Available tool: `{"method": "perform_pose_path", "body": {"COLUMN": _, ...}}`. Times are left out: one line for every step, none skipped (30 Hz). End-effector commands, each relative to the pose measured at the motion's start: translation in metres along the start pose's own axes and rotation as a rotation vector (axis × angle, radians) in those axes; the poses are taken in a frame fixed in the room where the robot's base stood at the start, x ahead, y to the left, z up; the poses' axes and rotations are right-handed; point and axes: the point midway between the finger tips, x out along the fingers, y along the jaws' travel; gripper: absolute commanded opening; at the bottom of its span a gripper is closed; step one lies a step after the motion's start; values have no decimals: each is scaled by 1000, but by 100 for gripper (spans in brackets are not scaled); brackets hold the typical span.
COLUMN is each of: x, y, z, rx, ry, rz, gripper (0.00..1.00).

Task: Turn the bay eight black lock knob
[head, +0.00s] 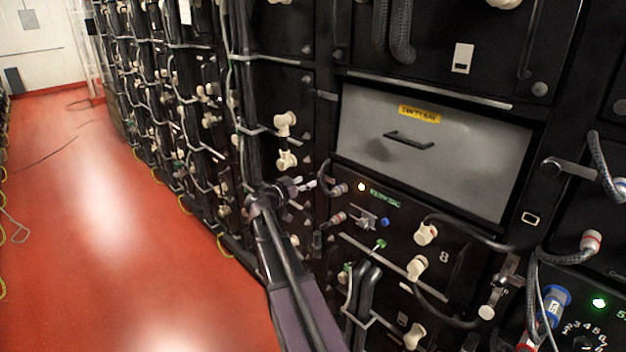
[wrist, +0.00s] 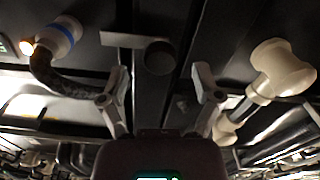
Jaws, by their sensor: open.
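The bay eight panel (head: 460,285), marked with a white 8, is at the lower right middle of the head view. In the wrist view a round black knob (wrist: 158,58), with a flat grey bar beside it, lies ahead between my fingers. I take it for the lock knob. I cannot make it out in the head view, where my arm covers that area. My gripper (head: 312,184) is at the left edge of bay eight. In the wrist view my gripper (wrist: 160,76) is open and empty, with its fingers apart on either side of the knob. Contact is not visible.
A connector with a dark cable (wrist: 64,72) is close to the left finger, and a cream connector (wrist: 280,70) is close to the right one. A grey drawer front (head: 440,150) is above bay eight.

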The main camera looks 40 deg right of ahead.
Motion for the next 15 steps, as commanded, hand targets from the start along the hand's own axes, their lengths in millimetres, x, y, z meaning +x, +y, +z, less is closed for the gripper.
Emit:
{"method": "perform_pose_path", "body": {"x": 8, "y": -1, "z": 0, "rx": 0, "ry": 0, "rz": 1, "gripper": 82}}
{"method": "perform_pose_path", "body": {"x": 11, "y": -1, "z": 0, "rx": 0, "ry": 0, "rz": 0, "gripper": 82}}
{"method": "perform_pose_path", "body": {"x": 16, "y": -1, "z": 0, "rx": 0, "ry": 0, "rz": 0, "gripper": 82}}
{"method": "perform_pose_path", "body": {"x": 19, "y": -1, "z": 0, "rx": 0, "ry": 0, "rz": 1, "gripper": 82}}
{"method": "perform_pose_path", "body": {"x": 22, "y": -1, "z": 0, "rx": 0, "ry": 0, "rz": 1, "gripper": 82}}
{"method": "perform_pose_path", "body": {"x": 25, "y": -1, "z": 0, "rx": 0, "ry": 0, "rz": 1, "gripper": 82}}
{"method": "perform_pose_path", "body": {"x": 27, "y": -1, "z": 0, "rx": 0, "ry": 0, "rz": 0, "gripper": 82}}
{"method": "perform_pose_path", "body": {"x": 28, "y": -1, "z": 0, "rx": 0, "ry": 0, "rz": 0, "gripper": 82}}
{"method": "perform_pose_path", "body": {"x": 30, "y": -1, "z": 0, "rx": 0, "ry": 0, "rz": -1, "gripper": 82}}
{"method": "perform_pose_path", "body": {"x": 31, "y": -1, "z": 0, "rx": 0, "ry": 0, "rz": -1, "gripper": 82}}
{"method": "perform_pose_path", "body": {"x": 32, "y": -1, "z": 0, "rx": 0, "ry": 0, "rz": -1, "gripper": 82}}
{"method": "perform_pose_path", "body": {"x": 33, "y": 0, "z": 0, "rx": 0, "ry": 0, "rz": -1, "gripper": 82}}
{"method": "perform_pose_path", "body": {"x": 33, "y": 0, "z": 0, "rx": 0, "ry": 0, "rz": -1, "gripper": 82}}
{"method": "perform_pose_path", "body": {"x": 34, "y": 0, "z": 0, "rx": 0, "ry": 0, "rz": -1, "gripper": 82}}
{"method": "perform_pose_path", "body": {"x": 34, "y": 0, "z": 0, "rx": 0, "ry": 0, "rz": -1, "gripper": 82}}
